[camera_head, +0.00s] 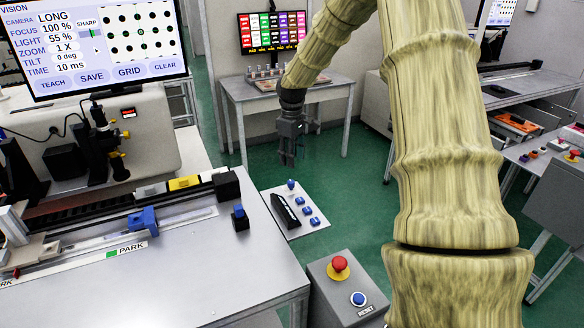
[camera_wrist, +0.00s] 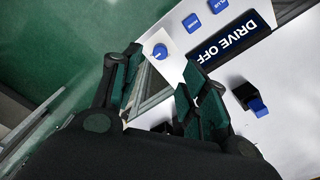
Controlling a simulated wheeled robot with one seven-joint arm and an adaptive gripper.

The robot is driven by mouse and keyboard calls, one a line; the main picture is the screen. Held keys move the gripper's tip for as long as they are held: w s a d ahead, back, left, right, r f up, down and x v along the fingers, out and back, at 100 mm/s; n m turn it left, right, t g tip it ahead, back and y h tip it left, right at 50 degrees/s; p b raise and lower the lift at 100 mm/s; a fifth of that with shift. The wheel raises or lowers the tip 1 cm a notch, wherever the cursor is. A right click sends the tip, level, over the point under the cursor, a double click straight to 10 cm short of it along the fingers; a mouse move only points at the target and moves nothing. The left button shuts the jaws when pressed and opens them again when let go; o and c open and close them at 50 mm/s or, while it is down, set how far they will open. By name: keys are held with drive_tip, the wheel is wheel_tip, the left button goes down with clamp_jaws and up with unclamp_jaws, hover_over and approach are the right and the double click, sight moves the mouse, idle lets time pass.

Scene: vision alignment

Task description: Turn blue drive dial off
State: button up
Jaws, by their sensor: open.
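The blue drive dial (camera_head: 291,184) is a small round knob at the far end of a white panel (camera_head: 276,193) beside the grey table. In the wrist view the dial (camera_wrist: 160,52) lies just beyond my fingertips, near the gap between them. A black display (camera_wrist: 228,42) on the panel reads "DRIVE OFF". My gripper (camera_head: 290,162) points down above the dial, apart from it in the head view. Its two dark fingers (camera_wrist: 158,72) are open with nothing between them. The dial's pointer direction is too small to tell.
Several blue buttons (camera_head: 308,210) sit beside the display. A black block with a blue knob (camera_head: 240,218) stands on the table's edge. A grey box with a red emergency button (camera_head: 340,263) and a blue reset button (camera_head: 358,299) is nearer. Green floor (camera_head: 345,200) is open to the right.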

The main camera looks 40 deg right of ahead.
wheel_tip(320, 180, up, 2)
drive_tip(key=shift+s+d, duration=0.1)
idle(0.7)
